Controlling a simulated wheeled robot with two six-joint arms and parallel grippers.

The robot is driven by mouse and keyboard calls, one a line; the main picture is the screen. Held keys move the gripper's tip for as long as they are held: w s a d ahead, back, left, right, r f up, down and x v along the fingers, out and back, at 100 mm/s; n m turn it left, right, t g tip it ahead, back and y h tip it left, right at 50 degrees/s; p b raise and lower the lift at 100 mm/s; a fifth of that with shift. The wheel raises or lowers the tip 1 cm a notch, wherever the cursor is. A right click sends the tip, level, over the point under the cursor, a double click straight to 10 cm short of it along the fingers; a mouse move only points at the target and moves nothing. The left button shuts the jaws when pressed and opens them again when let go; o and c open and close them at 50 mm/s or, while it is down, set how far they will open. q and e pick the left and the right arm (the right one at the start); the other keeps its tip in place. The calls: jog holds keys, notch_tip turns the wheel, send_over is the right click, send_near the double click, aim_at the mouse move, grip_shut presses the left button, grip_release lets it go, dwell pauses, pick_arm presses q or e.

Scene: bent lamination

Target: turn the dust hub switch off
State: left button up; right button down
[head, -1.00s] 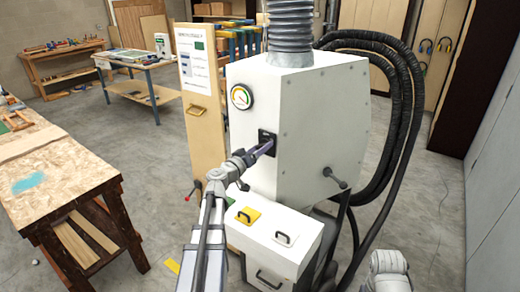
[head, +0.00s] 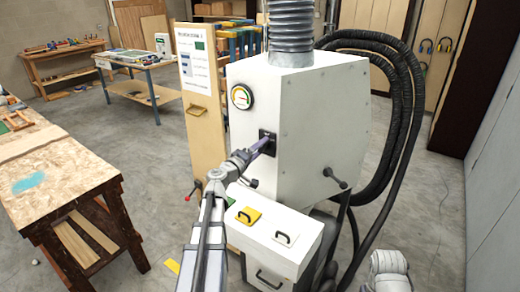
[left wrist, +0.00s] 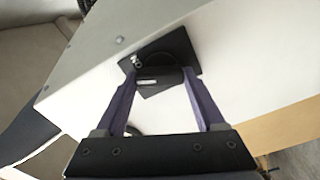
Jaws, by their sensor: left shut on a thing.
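The dust hub (head: 320,115) is a white cabinet with a round gauge on its left face. Below the gauge is the black switch plate (head: 267,137), which also shows in the left wrist view (left wrist: 185,48). My left gripper (head: 264,147) reaches up to this plate. In the left wrist view, its two purple fingers (left wrist: 157,88) are shut on the black switch handle (left wrist: 160,80), one on each side. The handle sits slightly tilted against the plate in that view. The fingers partly hide the switch in the head view.
Black hoses (head: 400,110) loop on the hub's right. A wooden workbench (head: 60,180) stands at left, with open floor between it and the hub.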

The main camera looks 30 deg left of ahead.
pick_arm(q)
jog(key=shift+n, duration=2.2)
jog(key=o, duration=1.3)
jog(key=shift+o, duration=0.2)
jog(key=shift+s, duration=0.1)
jog(key=s, duration=0.7)
jog(key=shift+s+a, duration=0.35)
